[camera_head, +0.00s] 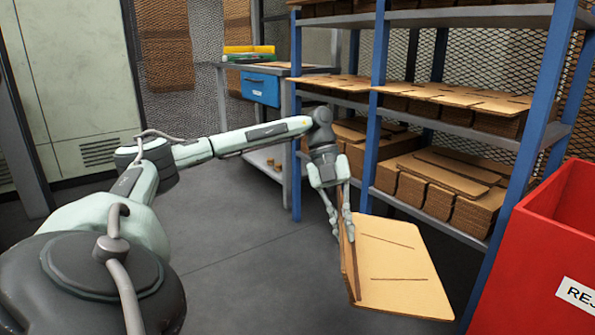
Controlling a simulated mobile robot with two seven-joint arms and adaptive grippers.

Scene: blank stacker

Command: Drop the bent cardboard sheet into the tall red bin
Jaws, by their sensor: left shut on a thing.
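My left gripper (338,218) points down in the middle of the view, shut on the edge of a bent cardboard sheet (400,268). The sheet is tan with dark slits and a fold near the fingers. It hangs tilted, with its broad face reaching right toward the bin. The tall red bin (520,262) stands at the right edge, cut off by the frame, with a white label that begins "REJ". The sheet appears left of the bin and outside its opening. My right gripper is not in view.
A blue-post shelf rack (375,110) with stacks of cardboard stands behind the sheet and bin. A workbench (232,80) with a blue drawer stands at the back. Grey cabinets (75,80) are at the left. The grey floor (235,255) is clear between.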

